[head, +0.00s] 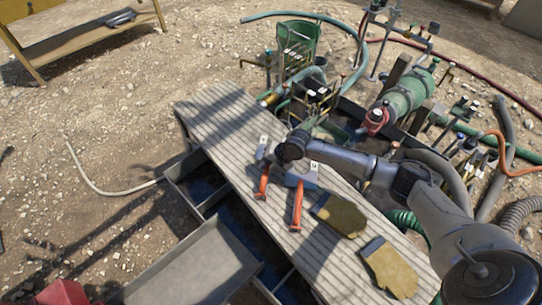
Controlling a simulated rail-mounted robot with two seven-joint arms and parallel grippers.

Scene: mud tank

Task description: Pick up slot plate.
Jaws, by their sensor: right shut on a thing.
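My right arm comes in from the lower right over the ribbed table (220,105). Its dark wrist is above the table's far edge. My right gripper (312,121) is beyond the wrist, by the rig, and is small and partly hidden. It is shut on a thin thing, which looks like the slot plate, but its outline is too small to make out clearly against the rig. My left gripper is not in view.
Two orange-handled tools (297,205) and a pair of tan gloves (342,214) lie on the table. An open grey tray (195,268) is at the lower left. Gravel ground at left is mostly free.

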